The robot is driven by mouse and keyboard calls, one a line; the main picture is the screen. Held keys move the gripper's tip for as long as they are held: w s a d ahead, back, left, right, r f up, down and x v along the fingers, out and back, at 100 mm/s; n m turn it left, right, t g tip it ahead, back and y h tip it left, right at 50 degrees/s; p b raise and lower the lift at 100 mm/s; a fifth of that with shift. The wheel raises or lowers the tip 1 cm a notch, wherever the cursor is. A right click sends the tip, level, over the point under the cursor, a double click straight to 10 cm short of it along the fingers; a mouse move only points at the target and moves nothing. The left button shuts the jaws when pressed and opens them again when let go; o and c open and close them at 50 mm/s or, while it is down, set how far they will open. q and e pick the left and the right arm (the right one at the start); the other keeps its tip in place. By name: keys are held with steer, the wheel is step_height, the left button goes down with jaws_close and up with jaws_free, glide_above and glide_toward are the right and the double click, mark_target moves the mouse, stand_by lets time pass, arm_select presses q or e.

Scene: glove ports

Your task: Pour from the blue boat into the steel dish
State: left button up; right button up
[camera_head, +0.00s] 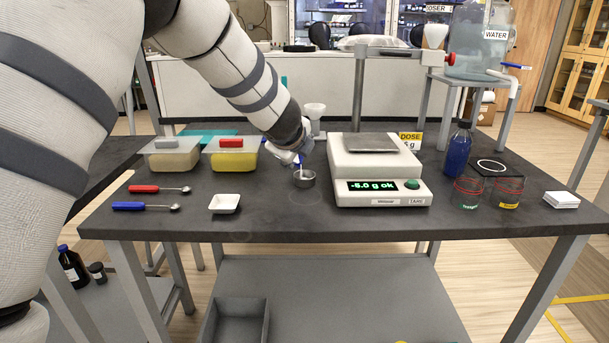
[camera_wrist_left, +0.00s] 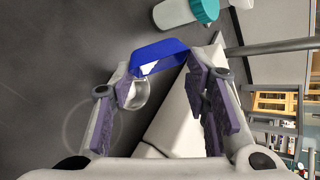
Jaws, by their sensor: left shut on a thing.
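My left gripper (camera_head: 297,158) is shut on the blue boat (camera_head: 302,163) and holds it just above the steel dish (camera_head: 304,180). The boat looks steeply tilted in the head view. In the left wrist view the blue boat (camera_wrist_left: 160,56) is at the fingertips of my left gripper (camera_wrist_left: 163,78), with a small white patch showing inside it. The steel dish (camera_wrist_left: 138,95) shows partly behind a finger there. The dish stands on the dark bench, left of the balance. I cannot tell whether anything is falling from the boat. My right gripper is in neither view.
The balance (camera_head: 380,170), reading "-5.0 g ok", stands close right of the dish. Two lidded tubs (camera_head: 232,153) stand behind left. A white boat (camera_head: 225,203) and two spoons (camera_head: 150,206) lie at front left. A blue bottle (camera_head: 457,150) and two glass beakers (camera_head: 467,192) are right.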

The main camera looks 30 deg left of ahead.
arm_select(q)
steer(key=shift+d+m+y, duration=0.35)
steer(key=shift+m+y, duration=0.05)
steer(key=shift+y, duration=0.2)
steer(key=shift+f, duration=0.1)
steer(key=shift+d+f+m+t+y, duration=0.1)
steer(key=shift+d+m+t+y, duration=0.2)
steer(key=shift+m+t+y, duration=0.15)
steer(key=shift+s+y, duration=0.1)
steer(key=shift+y, duration=0.15)
steer(key=shift+d+f+m+t+y, duration=0.1)
steer(key=shift+d+m+t+y, duration=0.2)
steer(key=shift+y, duration=0.2)
steer(key=shift+d+f+m+y, duration=0.2)
steer(key=shift+m+y, duration=0.25)
steer(key=shift+y, duration=0.05)
